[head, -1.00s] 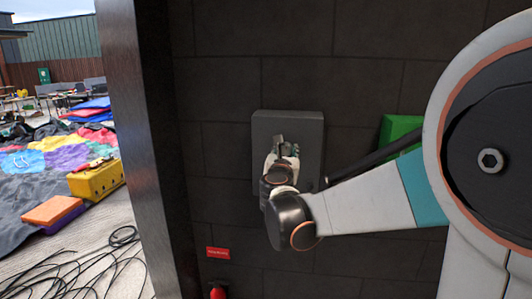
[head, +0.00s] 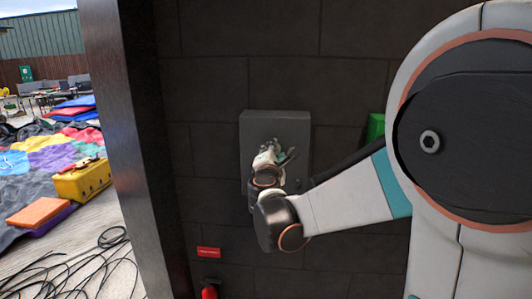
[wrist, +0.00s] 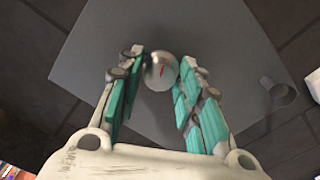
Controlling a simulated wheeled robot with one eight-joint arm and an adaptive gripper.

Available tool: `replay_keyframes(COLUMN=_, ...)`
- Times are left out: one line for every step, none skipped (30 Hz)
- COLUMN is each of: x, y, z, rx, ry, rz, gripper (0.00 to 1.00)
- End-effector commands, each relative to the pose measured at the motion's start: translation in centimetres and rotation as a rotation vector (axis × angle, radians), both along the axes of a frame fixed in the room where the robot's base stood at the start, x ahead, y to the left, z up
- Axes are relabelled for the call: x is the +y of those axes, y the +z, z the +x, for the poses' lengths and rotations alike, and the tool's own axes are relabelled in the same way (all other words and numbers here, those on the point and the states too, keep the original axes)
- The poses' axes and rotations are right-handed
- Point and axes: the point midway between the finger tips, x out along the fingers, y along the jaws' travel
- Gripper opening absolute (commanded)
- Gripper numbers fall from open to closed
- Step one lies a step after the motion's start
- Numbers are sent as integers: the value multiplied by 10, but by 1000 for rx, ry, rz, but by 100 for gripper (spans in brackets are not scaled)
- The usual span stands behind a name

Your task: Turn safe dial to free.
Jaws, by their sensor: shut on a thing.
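The grey safe (head: 300,130) is a flat box on the dark block wall in the head view; its face also fills much of the wrist view (wrist: 215,35). The dial (wrist: 161,70) is a round, silvery knob with a small red mark, near the middle of that face. My gripper (head: 272,155) is at the safe's front and hides the dial in the head view. In the wrist view my gripper (wrist: 155,82) has its green-padded fingers on either side of the dial, shut on it. The right finger overlaps the dial's edge.
A small grey cylindrical fitting (wrist: 282,95) sticks out on the safe's face, right of the dial. A dark post (head: 130,140) stands left of the safe. A red sign (head: 208,252) is on the wall below. A green box (head: 376,127) is partly behind my arm.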

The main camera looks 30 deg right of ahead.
Motion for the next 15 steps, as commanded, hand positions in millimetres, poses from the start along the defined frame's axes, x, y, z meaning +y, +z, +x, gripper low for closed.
replay_keyframes(x=0, y=1, z=1, rx=-24, ry=1, rz=35, gripper=9)
replay_keyframes(x=0, y=1, z=0, rx=-40, ry=1, rz=58, gripper=9)
replay_keyframes(x=0, y=1, z=0, rx=-60, ry=1, rz=88, gripper=9)
replay_keyframes(x=0, y=1, z=1, rx=-75, ry=1, rz=111, gripper=9)
replay_keyframes(x=0, y=1, z=1, rx=-90, ry=1, rz=132, gripper=9)
replay_keyframes(x=0, y=1, z=1, rx=-109, ry=1, rz=161, gripper=9)
replay_keyframes(x=0, y=1, z=1, rx=-123, ry=1, rz=182, gripper=9)
replay_keyframes(x=0, y=1, z=1, rx=-137, ry=1, rz=202, gripper=9)
replay_keyframes(x=0, y=1, z=1, rx=-154, ry=1, rz=228, gripper=9)
replay_keyframes(x=0, y=1, z=1, rx=-167, ry=1, rz=246, gripper=9)
replay_keyframes(x=0, y=1, z=1, rx=-178, ry=1, rz=262, gripper=9)
replay_keyframes(x=0, y=1, z=1, rx=-193, ry=1, rz=285, gripper=9)
replay_keyframes(x=0, y=1, z=1, rx=-204, ry=1, rz=301, gripper=9)
replay_keyframes(x=0, y=1, z=1, rx=-213, ry=1, rz=315, gripper=9)
replay_keyframes(x=0, y=1, z=1, rx=-225, ry=1, rz=333, gripper=9)
